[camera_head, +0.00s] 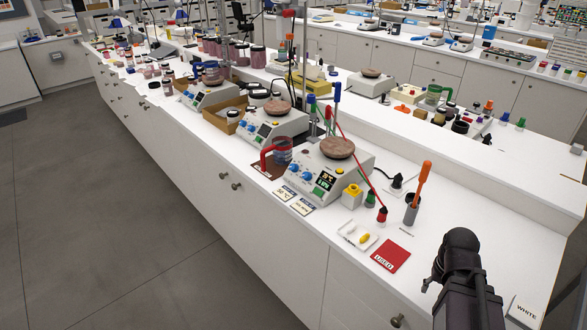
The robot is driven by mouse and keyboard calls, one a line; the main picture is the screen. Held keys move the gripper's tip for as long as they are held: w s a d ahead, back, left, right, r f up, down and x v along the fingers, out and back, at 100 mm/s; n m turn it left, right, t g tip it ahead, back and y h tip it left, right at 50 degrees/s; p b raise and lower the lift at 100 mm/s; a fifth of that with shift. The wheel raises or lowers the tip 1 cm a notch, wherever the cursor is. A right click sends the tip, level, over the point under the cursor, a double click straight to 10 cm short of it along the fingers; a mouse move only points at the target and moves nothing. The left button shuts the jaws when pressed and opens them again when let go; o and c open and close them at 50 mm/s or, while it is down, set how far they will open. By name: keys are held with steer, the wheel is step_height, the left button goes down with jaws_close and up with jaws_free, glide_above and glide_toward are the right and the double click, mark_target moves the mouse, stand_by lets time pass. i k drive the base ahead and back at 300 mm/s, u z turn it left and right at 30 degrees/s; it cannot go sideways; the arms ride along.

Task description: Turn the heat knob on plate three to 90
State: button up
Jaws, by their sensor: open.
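Three white hot plates with blue knobs stand in a row along the white bench. The nearest hot plate (352,172) has a brown round top, two blue knobs (300,172) and a lit green display (325,181) too small to read. The middle hot plate (268,128) and the far hot plate (208,96) have similar fronts. I cannot tell from any number which is plate three, nor read the knob settings. My dark gripper (458,250) is at the lower right, open, apart from the knobs, and touches nothing I can see. Its fingertips are not clearly seen.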

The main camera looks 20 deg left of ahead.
mark_target(294, 168)
steer(key=z, duration=0.05)
steer(key=k, duration=1.7)
steer(key=u, duration=0.4)
steer(key=i, duration=1.65)
steer(key=u, duration=0.05)
